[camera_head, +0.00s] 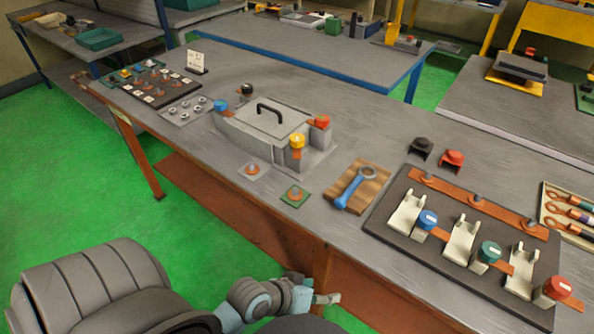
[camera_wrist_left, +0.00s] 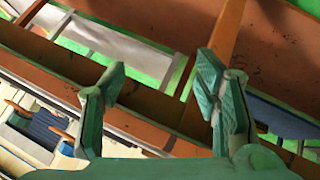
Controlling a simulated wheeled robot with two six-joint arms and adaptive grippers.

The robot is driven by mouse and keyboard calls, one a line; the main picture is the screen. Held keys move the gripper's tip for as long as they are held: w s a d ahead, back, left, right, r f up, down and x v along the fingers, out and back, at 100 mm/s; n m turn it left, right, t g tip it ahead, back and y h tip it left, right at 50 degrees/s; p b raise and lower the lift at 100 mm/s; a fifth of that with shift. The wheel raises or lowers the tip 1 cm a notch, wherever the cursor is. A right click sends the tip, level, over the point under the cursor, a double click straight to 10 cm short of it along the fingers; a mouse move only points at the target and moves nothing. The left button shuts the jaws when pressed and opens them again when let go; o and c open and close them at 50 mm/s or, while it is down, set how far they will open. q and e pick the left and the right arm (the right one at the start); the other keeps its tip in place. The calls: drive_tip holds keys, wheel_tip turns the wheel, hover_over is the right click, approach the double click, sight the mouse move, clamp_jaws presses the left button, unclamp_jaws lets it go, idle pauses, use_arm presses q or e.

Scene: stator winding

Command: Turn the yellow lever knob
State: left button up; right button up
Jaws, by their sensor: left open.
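The yellow lever knob (camera_head: 297,141) sits at the front right corner of a grey box (camera_head: 262,122) with a black handle on its lid, on the workbench. My left gripper (camera_head: 328,299) is low at the bench's front edge, below and well apart from the knob. In the left wrist view my left gripper (camera_wrist_left: 158,75) shows two green fingers spread apart with nothing between them. The knob does not show in that view. My right gripper is not in view.
A red knob (camera_head: 322,121), a blue knob (camera_head: 220,105) and a black knob (camera_head: 247,89) are at the box's other corners. A blue wrench lies on a wooden block (camera_head: 373,183). A dark board (camera_head: 402,232) with levers stands right. The bench's rust-coloured frame (camera_wrist_left: 150,98) is close to my left gripper.

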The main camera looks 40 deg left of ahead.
use_arm(q)
drive_tip(key=w+d+r+n+t+h, duration=0.1)
drive_tip(key=w+d+r+n+t, duration=0.1)
drive_tip(key=w+r+n+t, duration=0.3)
drive_tip(key=w+d+r+t+h, duration=0.1)
drive_tip(key=w+d+r+h, duration=0.1)
drive_tip(key=r, duration=0.5)
drive_tip(key=w+a+r+n+t+y, duration=0.2)
drive_tip(key=a+r+n+t, duration=0.1)
drive_tip(key=r+n, duration=0.3)
drive_tip(key=w+a+r+n+t+y, duration=0.25)
drive_tip(key=r+n+t, duration=0.2)
drive_tip(key=n, duration=0.25)
drive_tip(key=n+g+y, duration=0.7)
drive_tip(key=n+y, duration=0.6)
drive_tip(key=n, duration=0.9)
approach(297, 144)
drive_tip(key=shift+n, duration=0.3)
drive_tip(key=x, duration=1.1)
drive_tip(key=shift+b, duration=0.35)
drive_tip(key=shift+r, duration=0.1)
drive_tip(key=shift+s, duration=0.1)
drive_tip(key=c, duration=1.2)
